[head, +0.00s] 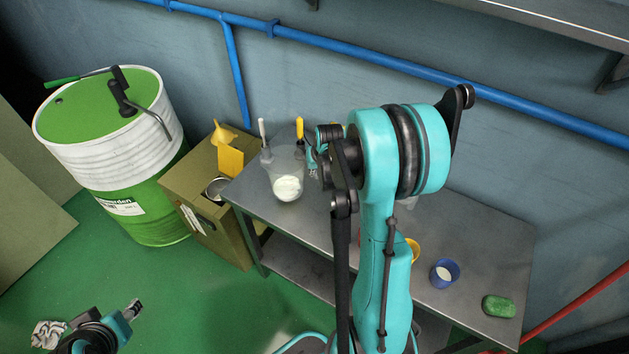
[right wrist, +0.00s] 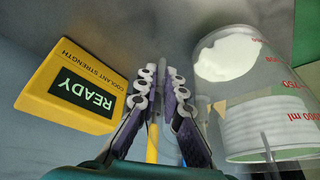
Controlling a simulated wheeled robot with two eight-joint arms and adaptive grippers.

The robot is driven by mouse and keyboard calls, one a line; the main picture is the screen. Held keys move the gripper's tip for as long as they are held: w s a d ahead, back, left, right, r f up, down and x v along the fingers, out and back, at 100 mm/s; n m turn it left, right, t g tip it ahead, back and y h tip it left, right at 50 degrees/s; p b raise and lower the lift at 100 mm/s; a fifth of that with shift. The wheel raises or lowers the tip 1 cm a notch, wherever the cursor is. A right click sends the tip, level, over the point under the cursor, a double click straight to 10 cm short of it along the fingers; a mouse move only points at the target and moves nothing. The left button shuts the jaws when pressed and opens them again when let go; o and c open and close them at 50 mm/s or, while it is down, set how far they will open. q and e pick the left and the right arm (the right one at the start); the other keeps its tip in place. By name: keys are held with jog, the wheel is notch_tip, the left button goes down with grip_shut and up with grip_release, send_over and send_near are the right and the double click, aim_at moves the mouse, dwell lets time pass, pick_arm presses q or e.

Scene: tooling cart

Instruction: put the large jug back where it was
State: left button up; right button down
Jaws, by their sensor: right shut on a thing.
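The large jug (head: 287,180) is clear, with white contents, at the back left of the grey cart top (head: 330,222). In the right wrist view the jug (right wrist: 248,110) shows red volume marks, on the right of the fingers. My right gripper (head: 315,160) is beside the jug's right side, partly hidden by my arm. Its fingers (right wrist: 165,75) are closed together, shut on the jug; the handle between them is hard to make out. I cannot tell whether the jug's base touches the cart. My left gripper (head: 134,309) is at the lower left, away from the cart; its opening is unclear.
A yellow READY meter (right wrist: 78,88) is left of the right fingers. A blue cup (head: 445,273) and green block (head: 498,306) are on the cart's right. A box (head: 207,195) and green-white drum (head: 115,155) stand left. Crumpled cloth (head: 48,334) lies on the floor.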

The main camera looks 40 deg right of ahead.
jog(key=shift+w+d+f, duration=0.2)
jog(key=shift+w+f, duration=0.2)
jog(key=shift+w, duration=0.1)
jog(key=shift+f+b, duration=0.85)
jog(key=shift+f, duration=1.1)
jog(key=c, duration=1.6)
grip_release()
jog(key=shift+f, duration=0.1)
jog(key=shift+c, duration=0.2)
